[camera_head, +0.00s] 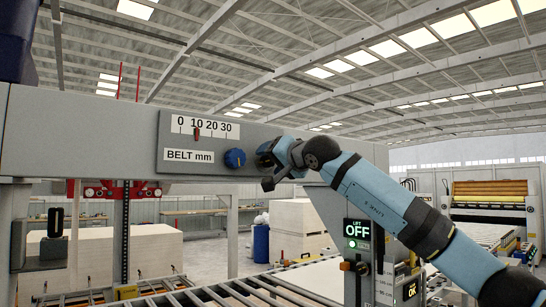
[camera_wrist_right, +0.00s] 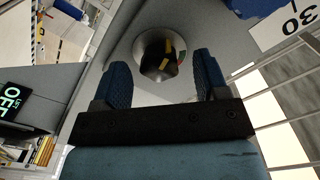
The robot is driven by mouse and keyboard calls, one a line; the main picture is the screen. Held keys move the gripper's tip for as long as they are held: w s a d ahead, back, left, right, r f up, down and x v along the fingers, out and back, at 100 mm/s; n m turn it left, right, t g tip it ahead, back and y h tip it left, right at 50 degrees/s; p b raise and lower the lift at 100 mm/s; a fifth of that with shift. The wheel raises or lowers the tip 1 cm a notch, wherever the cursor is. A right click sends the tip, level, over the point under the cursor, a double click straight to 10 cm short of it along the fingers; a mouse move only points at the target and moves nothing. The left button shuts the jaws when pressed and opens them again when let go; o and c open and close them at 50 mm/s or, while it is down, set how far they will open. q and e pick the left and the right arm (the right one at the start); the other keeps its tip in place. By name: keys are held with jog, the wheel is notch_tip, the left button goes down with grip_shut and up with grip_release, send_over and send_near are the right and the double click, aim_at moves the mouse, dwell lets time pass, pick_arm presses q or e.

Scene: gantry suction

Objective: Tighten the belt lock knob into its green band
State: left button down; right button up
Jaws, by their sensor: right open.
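In the head view my right gripper (camera_head: 267,170) hides this knob. A blue knob (camera_head: 235,158) stands just left of the gripper, on the BELT mm plate (camera_head: 190,156). My left gripper is not in view.
The red pointer (camera_head: 196,134) stands near 10 on the belt scale. A LIFT panel (camera_head: 357,234) reading OFF is below my right forearm. The roller conveyor (camera_head: 240,292) runs under the grey beam (camera_head: 90,135).

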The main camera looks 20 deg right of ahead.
jog(key=c, duration=0.9)
jog(key=m+b, duration=0.3)
jog(key=shift+f, duration=0.15)
jog(key=shift+m+b, duration=0.75)
jog(key=shift+m, duration=0.85)
jog(key=shift+r, duration=0.2)
jog(key=o, duration=0.9)
